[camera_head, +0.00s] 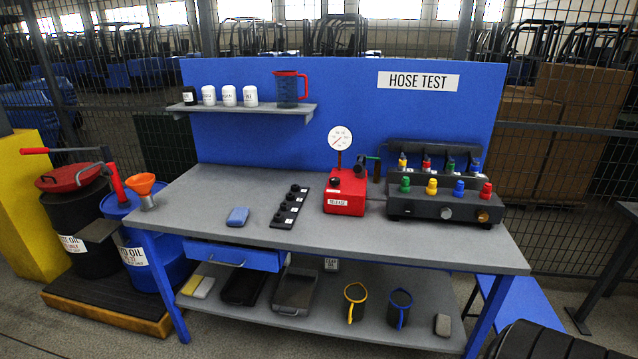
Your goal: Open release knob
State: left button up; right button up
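A red box (345,198) labelled RELEASE stands on the grey workbench, right of its middle. A small black knob (335,182) sits on the box, above the label; whether it is open or closed cannot be told at this size. A round white gauge (340,138) rises on a stem behind the knob. A dark fitting with a green part (367,164) sits at the box's right side. Neither of my grippers shows in the head view, and nothing covers the front of the box.
A dark hose-test block (445,207) with coloured caps stands right of the red box. A black strip of knobs (290,207) and a blue block (237,216) lie to its left. The bench's grey front (400,244) is clear. A shelf (245,109) hangs behind.

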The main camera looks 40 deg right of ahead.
aim_at(334, 181)
jog(key=i, duration=1.15)
jog(key=z, duration=2.95)
